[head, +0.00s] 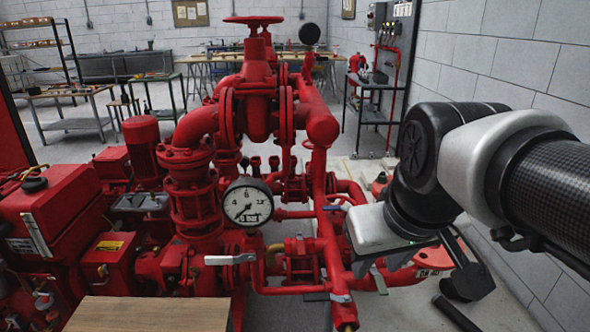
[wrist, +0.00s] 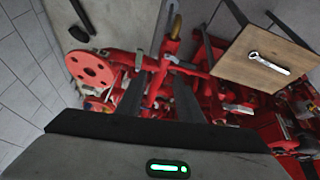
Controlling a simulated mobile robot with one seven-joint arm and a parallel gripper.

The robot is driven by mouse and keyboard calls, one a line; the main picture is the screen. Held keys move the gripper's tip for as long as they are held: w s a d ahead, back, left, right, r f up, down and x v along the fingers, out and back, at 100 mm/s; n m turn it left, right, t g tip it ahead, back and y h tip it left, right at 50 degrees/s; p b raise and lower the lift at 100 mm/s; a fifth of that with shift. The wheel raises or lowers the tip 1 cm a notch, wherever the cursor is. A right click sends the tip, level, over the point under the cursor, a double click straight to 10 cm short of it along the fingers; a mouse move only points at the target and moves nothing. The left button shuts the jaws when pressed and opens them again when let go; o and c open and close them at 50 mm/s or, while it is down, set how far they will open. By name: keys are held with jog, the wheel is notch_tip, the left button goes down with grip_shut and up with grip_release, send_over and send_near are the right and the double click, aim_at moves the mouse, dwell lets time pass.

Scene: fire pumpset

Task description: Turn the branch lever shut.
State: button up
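A lever with a pale grey handle (head: 230,259) lies level on the red pipework below the pressure gauge; it also shows in the wrist view (wrist: 238,108). A smaller grey lever (head: 340,297) sits low on the front red pipe. The pictures do not mark which is the branch lever. My gripper (wrist: 160,78) is open, its two dark fingers apart and pointing at the red pipes. Nothing is clearly held between them. In the head view, my gripper is right of the front pipe, and its fingertips are hard to make out.
The pressure gauge (head: 247,202) and a large red handwheel (head: 253,20) stand on the pumpset. A wooden board (head: 150,314) is at the front left; a wrench (wrist: 268,63) lies on it. A red flange disc (wrist: 90,70) is near my fingers. A block wall is at the right.

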jog(key=w+r+n+g+p, duration=0.1)
jog(key=w+r+n+p, duration=0.35)
jog(key=w+r, duration=0.55)
jog(key=n+g+p, duration=0.4)
jog(key=n+p, duration=0.8)
jog(key=p, duration=0.2)
send_over(332, 207)
notch_tip(332, 207, down, 6)
notch_tip(332, 207, down, 17)
jog(key=shift+f+b, duration=0.1)
jog(key=shift+b, duration=0.85)
jog(key=shift+c, duration=0.6)
grip_shut()
